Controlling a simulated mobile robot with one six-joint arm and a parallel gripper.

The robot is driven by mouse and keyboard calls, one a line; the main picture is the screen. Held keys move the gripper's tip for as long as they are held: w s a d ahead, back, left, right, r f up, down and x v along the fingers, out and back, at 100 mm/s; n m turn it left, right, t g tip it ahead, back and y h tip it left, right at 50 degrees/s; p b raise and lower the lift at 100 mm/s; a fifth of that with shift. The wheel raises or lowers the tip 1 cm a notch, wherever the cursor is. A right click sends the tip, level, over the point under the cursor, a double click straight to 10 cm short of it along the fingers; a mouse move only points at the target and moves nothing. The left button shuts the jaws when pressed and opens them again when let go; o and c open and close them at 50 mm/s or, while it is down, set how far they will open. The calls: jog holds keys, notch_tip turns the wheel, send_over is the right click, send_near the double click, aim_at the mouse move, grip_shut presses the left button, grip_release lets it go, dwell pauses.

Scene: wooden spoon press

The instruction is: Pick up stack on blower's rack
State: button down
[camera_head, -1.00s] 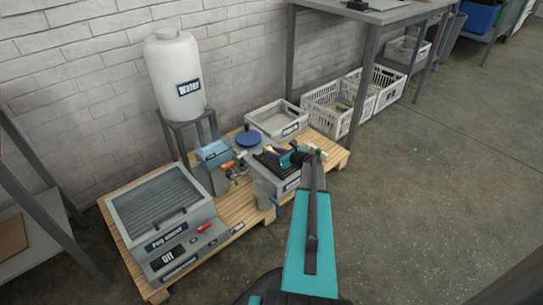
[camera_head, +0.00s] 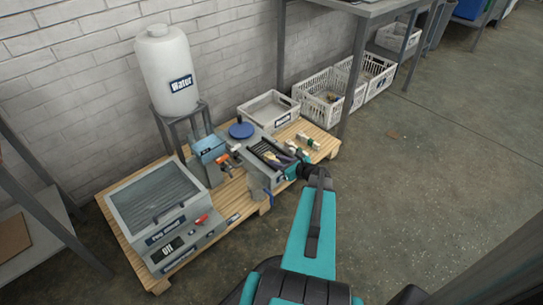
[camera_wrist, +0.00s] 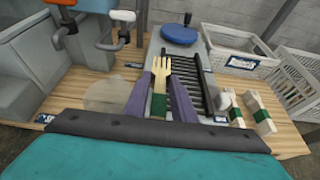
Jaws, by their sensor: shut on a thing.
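A stack of wooden forks with a green band (camera_wrist: 161,82) stands between the two purple-grey fingers of my gripper (camera_wrist: 160,98) in the wrist view, tines pointing away. My gripper is shut on it. In the head view my gripper (camera_head: 292,160) is at the right part of the blower's dark slatted rack (camera_head: 264,153). The rack also shows in the wrist view (camera_wrist: 188,92), just behind and right of the stack. I cannot tell whether the stack touches the rack. The fingers hide the stack's sides.
Two other green-banded stacks (camera_head: 306,142) lie on the pallet (camera_head: 328,146) right of the rack. A grey tray (camera_head: 268,110) and blue disc (camera_head: 241,130) are behind. A blue-lidded unit (camera_head: 210,150) and fog machine (camera_head: 163,205) stand left.

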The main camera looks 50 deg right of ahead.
jog(key=shift+s+a+r, duration=0.1)
jog(key=shift+s+a, duration=0.3)
jog(key=shift+s, duration=0.4)
